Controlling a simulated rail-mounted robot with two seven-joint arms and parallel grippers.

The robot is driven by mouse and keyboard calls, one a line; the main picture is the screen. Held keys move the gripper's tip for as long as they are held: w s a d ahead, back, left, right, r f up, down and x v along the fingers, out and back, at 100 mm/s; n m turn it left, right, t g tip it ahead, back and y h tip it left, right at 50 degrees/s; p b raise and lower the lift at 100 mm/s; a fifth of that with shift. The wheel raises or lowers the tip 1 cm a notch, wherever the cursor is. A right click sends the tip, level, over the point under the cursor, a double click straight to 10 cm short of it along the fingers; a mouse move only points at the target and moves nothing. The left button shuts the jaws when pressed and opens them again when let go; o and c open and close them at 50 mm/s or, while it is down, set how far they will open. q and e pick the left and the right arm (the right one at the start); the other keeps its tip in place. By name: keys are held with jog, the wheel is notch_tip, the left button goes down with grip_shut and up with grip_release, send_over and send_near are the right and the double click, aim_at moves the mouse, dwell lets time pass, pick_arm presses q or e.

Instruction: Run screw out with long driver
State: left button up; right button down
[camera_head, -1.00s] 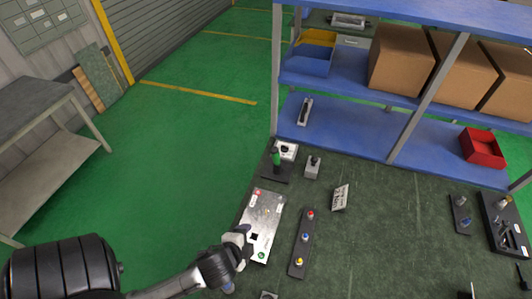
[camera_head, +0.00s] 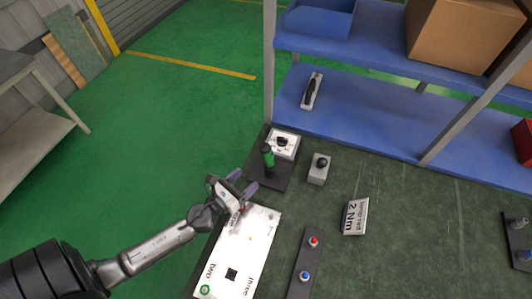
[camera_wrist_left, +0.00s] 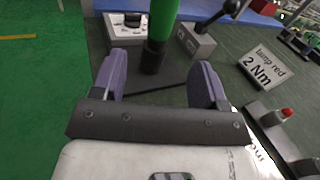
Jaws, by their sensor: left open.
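A green-handled driver (camera_head: 267,157) stands upright on a dark stand at the left edge of the bench, and its green handle (camera_wrist_left: 163,22) shows large at the top of the left wrist view. My left gripper (camera_head: 243,188) is open, just short of the driver. In the left wrist view its two purple fingertips (camera_wrist_left: 157,88) are spread, with the driver beyond the gap and not between them. A white plate (camera_head: 238,252) with printed labels such as "two" and "three" lies below the gripper. No screw can be clearly made out. My right gripper is not in view.
A white box with a black knob (camera_head: 283,143) stands behind the driver, and a small grey block (camera_head: 319,168) to its right. A "lamp red 2 Nm" sign (camera_head: 355,216) and a strip with coloured buttons (camera_head: 305,262) stand further right. A blue shelf (camera_head: 375,125) rises behind.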

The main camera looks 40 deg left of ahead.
aim_at(265, 162)
pick_arm(q)
jog(key=w, duration=0.2)
jog(key=w+p, duration=0.1)
jog(key=w, duration=0.2)
jog(key=shift+w+d+r, duration=0.15)
jog(key=shift+w, duration=0.1)
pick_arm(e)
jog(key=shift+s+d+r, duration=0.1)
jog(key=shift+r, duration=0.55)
pick_arm(q)
jog(key=shift+w, duration=0.75)
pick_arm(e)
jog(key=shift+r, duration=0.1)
pick_arm(q)
jog(key=w, duration=0.4)
jog(key=shift+w+r+p, duration=0.2)
jog(key=shift+w+p, duration=0.1)
jog(key=shift+p, duration=0.05)
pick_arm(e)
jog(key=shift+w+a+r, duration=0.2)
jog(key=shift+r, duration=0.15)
pick_arm(q)
jog(key=shift+w+d, duration=0.1)
jog(key=shift+w, duration=0.2)
jog(key=shift+c, duration=0.3)
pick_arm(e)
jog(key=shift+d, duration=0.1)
